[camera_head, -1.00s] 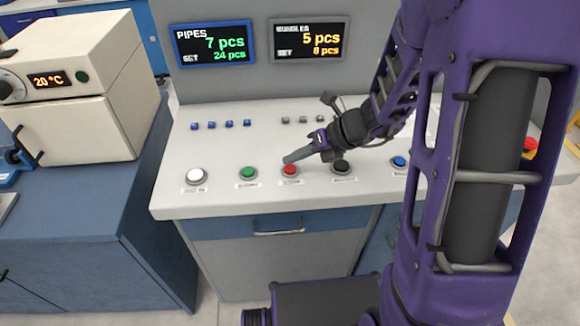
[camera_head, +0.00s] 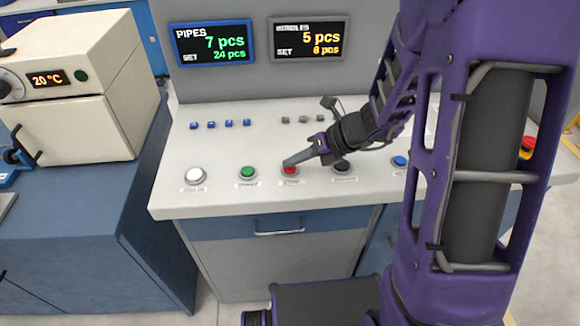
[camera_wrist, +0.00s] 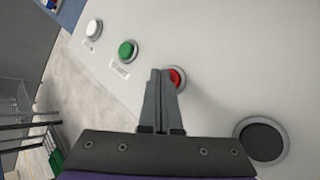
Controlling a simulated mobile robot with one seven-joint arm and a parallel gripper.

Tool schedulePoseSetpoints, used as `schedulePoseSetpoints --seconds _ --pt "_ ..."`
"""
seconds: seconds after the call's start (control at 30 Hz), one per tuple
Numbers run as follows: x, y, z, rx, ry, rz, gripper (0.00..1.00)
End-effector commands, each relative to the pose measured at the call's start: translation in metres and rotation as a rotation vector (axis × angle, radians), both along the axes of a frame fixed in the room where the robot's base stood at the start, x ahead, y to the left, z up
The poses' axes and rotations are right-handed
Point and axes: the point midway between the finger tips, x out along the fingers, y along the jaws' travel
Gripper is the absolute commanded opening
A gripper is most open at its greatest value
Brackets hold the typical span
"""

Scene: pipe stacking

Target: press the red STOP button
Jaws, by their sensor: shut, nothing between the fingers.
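The red STOP button (camera_head: 290,171) sits in the front row of buttons on the white console panel, between a green and a black button. My gripper (camera_head: 286,163) is shut and empty, its closed fingertips over the upper part of the red button in the head view. In the wrist view the red button (camera_wrist: 177,79) shows beside the right edge of my closed fingertips (camera_wrist: 160,72), partly hidden by them. I cannot tell whether the tips touch the button or hover just above it.
The green button (camera_head: 247,173) and white button (camera_head: 195,176) lie to the left, the black button (camera_head: 341,167) and blue button (camera_head: 399,162) to the right. Small blue switches (camera_head: 229,123) and two displays (camera_head: 213,43) are behind. A red emergency knob (camera_head: 528,143) is far right.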

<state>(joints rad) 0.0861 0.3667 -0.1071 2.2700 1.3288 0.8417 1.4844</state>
Motion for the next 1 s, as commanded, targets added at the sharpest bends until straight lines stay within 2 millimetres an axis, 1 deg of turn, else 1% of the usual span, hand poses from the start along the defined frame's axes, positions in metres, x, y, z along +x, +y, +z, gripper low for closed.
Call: schedulePoseSetpoints --seconds 0.3,0.57,0.67,0.9,1.0 --pt "0.0 0.0 -0.005 0.0 0.001 0.001 0.0" --pt "0.0 0.0 -0.004 0.0 0.001 0.001 0.0" --pt "0.0 0.0 -0.001 -0.001 0.001 0.001 0.0" --pt "-0.001 0.0 0.011 0.0 0.001 0.001 0.0" --pt "-0.001 0.0 0.013 0.0 0.001 0.001 0.0"
